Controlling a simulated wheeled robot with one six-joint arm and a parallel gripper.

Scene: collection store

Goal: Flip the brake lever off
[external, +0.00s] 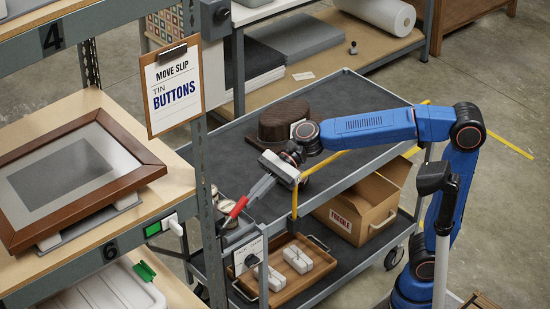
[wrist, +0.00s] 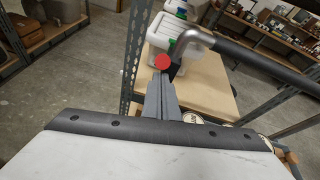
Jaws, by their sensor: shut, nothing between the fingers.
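The brake lever's red end (external: 238,207) shows at the left end of the grey cart, beside the shelf upright. In the wrist view the lever's round red knob (wrist: 163,62) is just beyond my fingertips. My gripper (external: 251,198) reaches down and left over the cart, its grey fingers pressed together and empty. In the wrist view my gripper (wrist: 161,88) points at the knob; the tips overlap its lower edge in the picture, and I cannot tell whether they touch. Most of the lever below the knob is hidden.
The shelf upright (external: 208,180) and cart handle (wrist: 255,58) stand close by.

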